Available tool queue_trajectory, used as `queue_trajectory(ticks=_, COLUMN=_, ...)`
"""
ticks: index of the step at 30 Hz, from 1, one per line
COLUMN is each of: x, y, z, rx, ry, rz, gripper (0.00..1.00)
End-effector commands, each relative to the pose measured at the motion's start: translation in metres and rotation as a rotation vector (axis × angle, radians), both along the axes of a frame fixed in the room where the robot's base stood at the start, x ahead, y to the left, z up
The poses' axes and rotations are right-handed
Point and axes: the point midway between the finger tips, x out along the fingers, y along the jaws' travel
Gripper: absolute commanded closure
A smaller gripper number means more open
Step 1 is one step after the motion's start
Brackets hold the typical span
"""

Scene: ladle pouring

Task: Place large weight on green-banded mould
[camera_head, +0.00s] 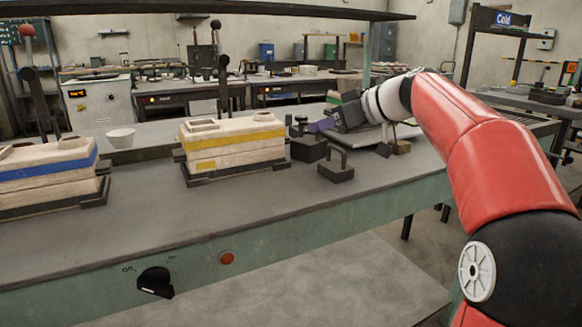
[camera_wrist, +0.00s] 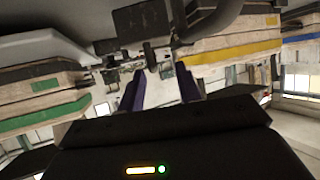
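The green-banded mould (camera_wrist: 40,105) shows at the left of the upside-down wrist view; in the head view my arm largely hides it, leaving a bit of green band (camera_head: 333,99). Two dark handled weights stand on the bench right of the yellow-banded mould: a front one (camera_head: 337,173) with an arched handle and one behind it (camera_head: 308,150). I cannot tell for sure which is the large one. A dark weight block (camera_wrist: 140,22) also shows ahead of my gripper in the wrist view. My gripper (camera_head: 318,126) is low above the bench near the rear weight. Its purple fingers (camera_wrist: 160,92) are apart and hold nothing visible.
The yellow-banded mould (camera_head: 232,146) stands mid-bench and the blue-banded mould (camera_head: 48,172) at the left. A light grey plate (camera_head: 372,137) and a small brownish block (camera_head: 400,146) lie under my arm. The bench front is clear.

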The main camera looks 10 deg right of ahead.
Motion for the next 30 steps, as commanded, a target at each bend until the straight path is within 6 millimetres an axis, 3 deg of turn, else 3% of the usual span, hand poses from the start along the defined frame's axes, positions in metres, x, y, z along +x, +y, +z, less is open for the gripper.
queue_trajectory(ticks=1, x=0.004, y=-0.010, z=-0.005, rx=0.017, ry=-0.015, rz=-0.029, gripper=0.66)
queue_trajectory(ticks=4, x=0.010, y=-0.013, z=-0.004, rx=0.032, ry=-0.034, rz=-0.050, gripper=0.66)
queue_trajectory(ticks=20, x=0.060, y=0.030, z=-0.018, rx=0.032, ry=-0.037, rz=-0.046, gripper=0.66)
queue_trajectory(ticks=29, x=0.063, y=0.033, z=-0.021, rx=0.031, ry=-0.038, rz=-0.047, gripper=0.66)
queue_trajectory(ticks=30, x=0.063, y=0.033, z=-0.021, rx=0.031, ry=-0.038, rz=-0.047, gripper=0.69)
